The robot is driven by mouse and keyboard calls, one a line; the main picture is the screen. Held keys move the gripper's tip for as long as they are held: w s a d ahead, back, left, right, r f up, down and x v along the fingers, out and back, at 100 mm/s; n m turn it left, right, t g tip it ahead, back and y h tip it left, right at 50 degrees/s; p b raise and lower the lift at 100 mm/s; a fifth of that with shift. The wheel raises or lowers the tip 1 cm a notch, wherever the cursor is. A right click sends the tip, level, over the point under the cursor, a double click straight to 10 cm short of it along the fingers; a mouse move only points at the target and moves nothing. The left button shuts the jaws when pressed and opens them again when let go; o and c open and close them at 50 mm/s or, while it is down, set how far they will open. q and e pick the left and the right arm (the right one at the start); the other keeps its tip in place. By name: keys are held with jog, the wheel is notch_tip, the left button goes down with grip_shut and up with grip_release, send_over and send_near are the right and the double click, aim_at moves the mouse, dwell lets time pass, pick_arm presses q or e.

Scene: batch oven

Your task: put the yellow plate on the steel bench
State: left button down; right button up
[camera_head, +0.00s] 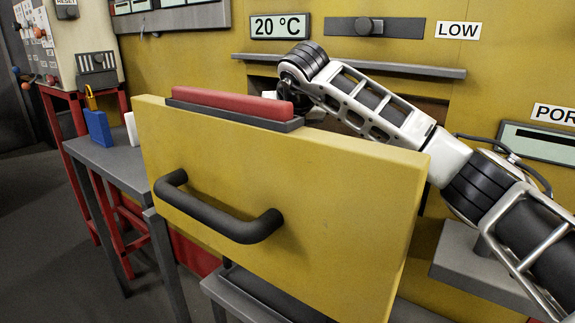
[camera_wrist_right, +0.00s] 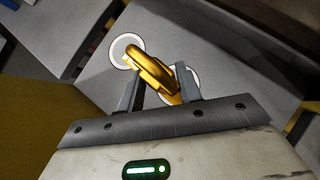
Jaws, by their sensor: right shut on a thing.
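In the right wrist view my right gripper (camera_wrist_right: 160,84) is shut on a shiny, rounded yellow thing, which I take for the yellow plate (camera_wrist_right: 152,66). It is tilted between the fingers, over a grey surface (camera_wrist_right: 225,45) with white rings. I cannot tell whether it touches that surface. In the head view my right arm reaches from the right behind the open yellow door, and the door hides the gripper and what it holds. A grey bench (camera_head: 112,163) stands at the left; I cannot tell whether it is the steel bench. My left gripper is not in view.
The large yellow door (camera_head: 300,185) with its dark handle (camera_head: 225,222) fills the middle, a red strip (camera_head: 230,103) along its top. A blue block (camera_head: 98,128), a small yellow piece (camera_head: 90,98) and a white block (camera_head: 131,130) stand on the left bench. A grey shelf (camera_head: 465,262) juts out at right.

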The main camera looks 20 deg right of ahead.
jog(key=shift+r+p, duration=0.9)
jog(key=shift+r, duration=1)
